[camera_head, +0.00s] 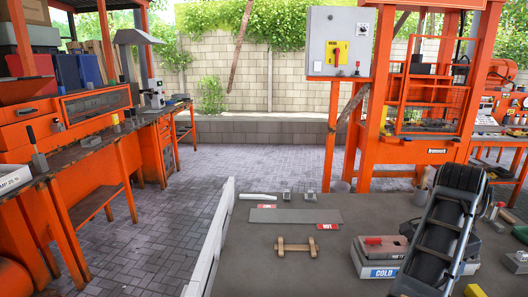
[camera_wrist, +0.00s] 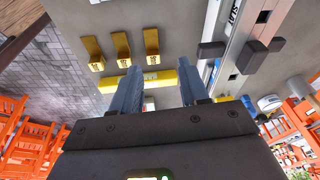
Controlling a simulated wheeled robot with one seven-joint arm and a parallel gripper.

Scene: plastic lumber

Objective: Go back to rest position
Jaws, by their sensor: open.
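My gripper (camera_wrist: 162,74) shows in the wrist view with its two blue-grey fingers spread apart. Nothing is held between them. The grey worktop (camera_wrist: 100,15) lies beyond the fingertips. A yellow bar (camera_wrist: 168,79) lies across the view behind the fingers, and I see no grip on it. In the head view my black arm rises at the right over the worktop (camera_head: 340,265); the fingers do not show there.
Yellow blocks (camera_wrist: 121,47) and a grey rail with dark blocks (camera_wrist: 245,45) lie near the gripper. A wooden piece (camera_head: 295,246), a grey strip (camera_head: 290,215) and a COLD-labelled box (camera_head: 383,272) are on the worktop. An orange press frame (camera_head: 375,120) stands behind. Paved floor at left is clear.

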